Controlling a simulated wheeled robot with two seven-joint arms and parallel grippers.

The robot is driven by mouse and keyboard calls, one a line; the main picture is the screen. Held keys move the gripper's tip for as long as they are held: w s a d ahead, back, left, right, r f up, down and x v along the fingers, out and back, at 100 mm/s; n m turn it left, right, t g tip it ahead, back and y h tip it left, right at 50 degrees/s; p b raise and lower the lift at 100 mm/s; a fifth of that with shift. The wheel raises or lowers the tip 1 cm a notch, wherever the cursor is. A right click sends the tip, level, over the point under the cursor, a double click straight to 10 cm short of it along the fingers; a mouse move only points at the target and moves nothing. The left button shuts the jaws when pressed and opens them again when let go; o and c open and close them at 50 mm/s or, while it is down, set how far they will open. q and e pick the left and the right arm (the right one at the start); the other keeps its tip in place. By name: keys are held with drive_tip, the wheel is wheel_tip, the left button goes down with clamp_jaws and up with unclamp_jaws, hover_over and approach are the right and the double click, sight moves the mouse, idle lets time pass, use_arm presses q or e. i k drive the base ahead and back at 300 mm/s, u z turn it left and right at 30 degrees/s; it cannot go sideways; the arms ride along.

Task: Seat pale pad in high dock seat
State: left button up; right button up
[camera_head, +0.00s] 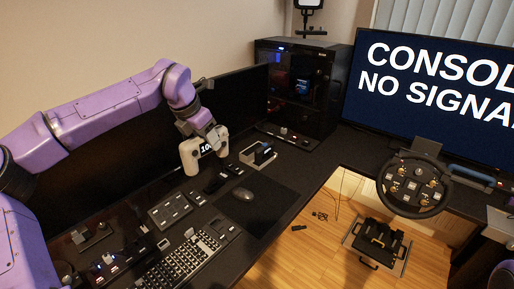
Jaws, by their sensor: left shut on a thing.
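The pale pad (188,157) is a whitish game controller with a dark display showing digits. My left gripper (213,138) is shut on it and holds it above the desk, tilted, with its grips hanging down. A small dock-like stand (258,155) with a light base and dark upright parts is just right of the pad, apart from it. I cannot tell which of its parts is the high seat. My right gripper is out of view.
Dark small items (222,178) lie below the pad. A mouse (243,194), keyboard (190,256) and button box (170,211) are nearer. A dark monitor (110,140) stands behind my left arm. A PC case (300,85) is behind the stand. A racing wheel (414,186) is at right.

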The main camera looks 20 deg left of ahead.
sight(246, 156)
drive_tip(key=i, duration=1.75)
